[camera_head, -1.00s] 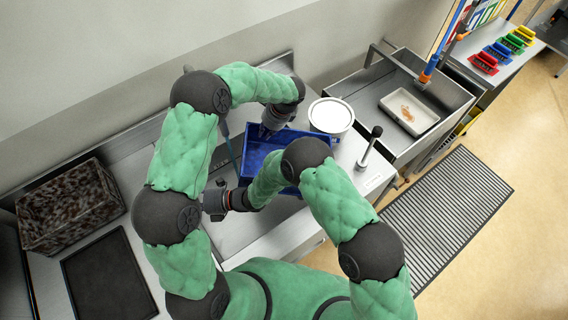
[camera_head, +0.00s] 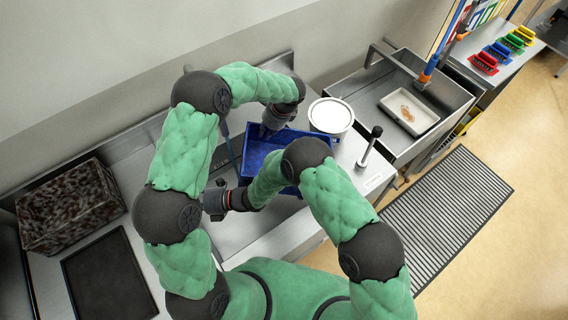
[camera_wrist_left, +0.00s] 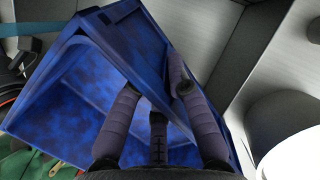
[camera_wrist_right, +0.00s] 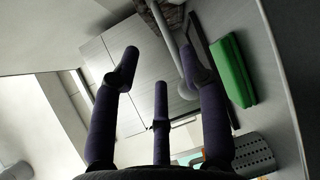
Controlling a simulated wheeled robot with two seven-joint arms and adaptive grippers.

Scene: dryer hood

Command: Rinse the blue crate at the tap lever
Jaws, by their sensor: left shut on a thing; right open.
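The blue crate (camera_head: 256,149) is at the middle of the head view, partly hidden behind my right arm. My left gripper (camera_head: 268,130) reaches down to its back wall from above. In the left wrist view the crate (camera_wrist_left: 75,95) looks empty, with dark blotches inside. My left fingers (camera_wrist_left: 160,105) are shut on one of its walls. My right gripper (camera_head: 213,200) is left of the crate's front, pointing left; in the right wrist view it is open and empty (camera_wrist_right: 162,75). An upright lever with a black knob (camera_head: 370,146) stands right of the crate.
A steel basin (camera_head: 378,88) with a pale tray (camera_head: 409,112) is at the right. A speckled box (camera_head: 70,208) and black mat (camera_head: 108,278) lie left. A green block (camera_wrist_right: 232,70) shows in the right wrist view.

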